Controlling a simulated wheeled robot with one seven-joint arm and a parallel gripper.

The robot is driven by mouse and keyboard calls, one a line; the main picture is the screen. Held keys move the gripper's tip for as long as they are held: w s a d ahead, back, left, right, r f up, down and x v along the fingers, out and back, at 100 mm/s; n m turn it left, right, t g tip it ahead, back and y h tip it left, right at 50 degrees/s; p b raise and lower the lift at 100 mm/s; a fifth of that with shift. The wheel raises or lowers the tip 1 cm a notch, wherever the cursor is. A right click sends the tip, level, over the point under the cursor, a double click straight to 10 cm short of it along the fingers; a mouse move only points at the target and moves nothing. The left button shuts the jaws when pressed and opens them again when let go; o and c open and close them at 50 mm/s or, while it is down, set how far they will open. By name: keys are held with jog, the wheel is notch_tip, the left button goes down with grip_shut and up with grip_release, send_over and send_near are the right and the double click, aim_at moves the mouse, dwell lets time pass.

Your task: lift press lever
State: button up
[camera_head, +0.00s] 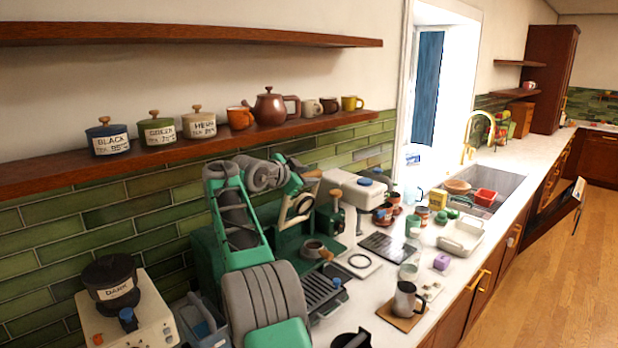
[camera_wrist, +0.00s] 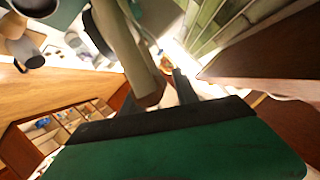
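A green lever press machine (camera_head: 292,243) stands on the counter against the tiled wall. The pale, wood-toned press lever (camera_wrist: 136,52) runs down from the top of the wrist view, and its brown end lies between the dark fingers of my gripper (camera_wrist: 157,94). In the head view, my gripper (camera_head: 301,180) is at the upper front of the machine, partly hidden by my arm. Finger contact with the lever cannot be made out.
A white machine (camera_head: 352,192) stands close on the right. A steel pitcher (camera_head: 405,301) sits on a board near the counter edge. A wooden shelf (camera_head: 335,121) with mugs and a teapot (camera_head: 268,107) hangs above. Farther right is a sink (camera_head: 498,183).

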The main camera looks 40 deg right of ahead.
jog(key=o, duration=0.3)
jog(key=shift+w+a, duration=0.15)
jog(key=shift+f, duration=0.1)
jog(key=b+v, duration=0.2)
jog(key=v, duration=0.5)
jog(key=shift+s+a+b, duration=0.2)
jog(key=shift+a+b, duration=0.1)
